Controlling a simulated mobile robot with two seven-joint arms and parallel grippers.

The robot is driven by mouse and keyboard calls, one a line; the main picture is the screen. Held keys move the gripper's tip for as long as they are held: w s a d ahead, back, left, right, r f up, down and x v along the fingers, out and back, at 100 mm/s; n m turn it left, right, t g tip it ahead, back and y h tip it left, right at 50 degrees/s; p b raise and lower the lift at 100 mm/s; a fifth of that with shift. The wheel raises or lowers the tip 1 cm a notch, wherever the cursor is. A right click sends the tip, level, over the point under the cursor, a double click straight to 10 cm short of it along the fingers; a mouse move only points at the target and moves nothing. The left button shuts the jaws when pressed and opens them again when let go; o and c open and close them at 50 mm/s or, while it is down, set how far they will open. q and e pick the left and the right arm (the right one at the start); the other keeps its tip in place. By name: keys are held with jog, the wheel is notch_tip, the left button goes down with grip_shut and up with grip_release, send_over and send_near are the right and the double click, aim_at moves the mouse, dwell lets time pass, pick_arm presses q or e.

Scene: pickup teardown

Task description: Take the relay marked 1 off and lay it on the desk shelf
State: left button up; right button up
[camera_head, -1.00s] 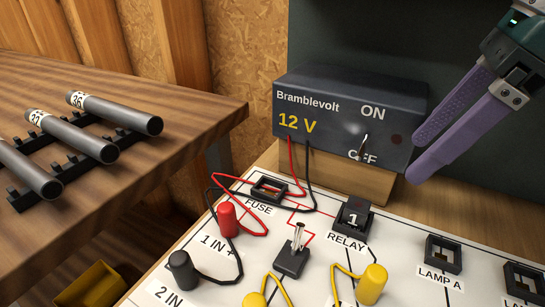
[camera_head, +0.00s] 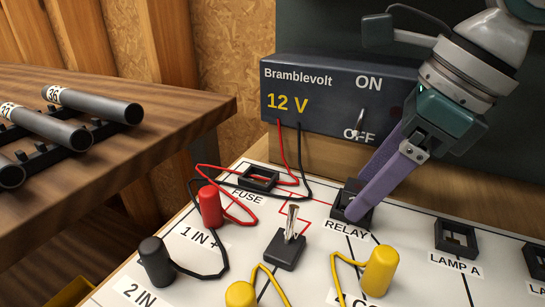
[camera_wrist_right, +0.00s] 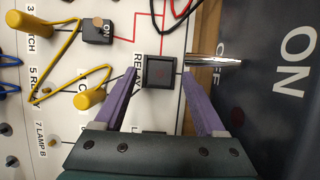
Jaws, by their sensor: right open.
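My left gripper is not in view. The desk shelf cannot be made out for certain.
The dark Bramblevolt 12 V supply (camera_head: 320,97), with a metal lever (camera_head: 359,123), stands close behind the relay. A fuse holder (camera_head: 258,179), a toggle switch (camera_head: 287,247), coloured plugs and wires surround it. A wooden table (camera_head: 170,98) with grey tubes (camera_head: 95,106) is at left.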

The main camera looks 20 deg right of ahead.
grip_shut()
dwell(0.4)
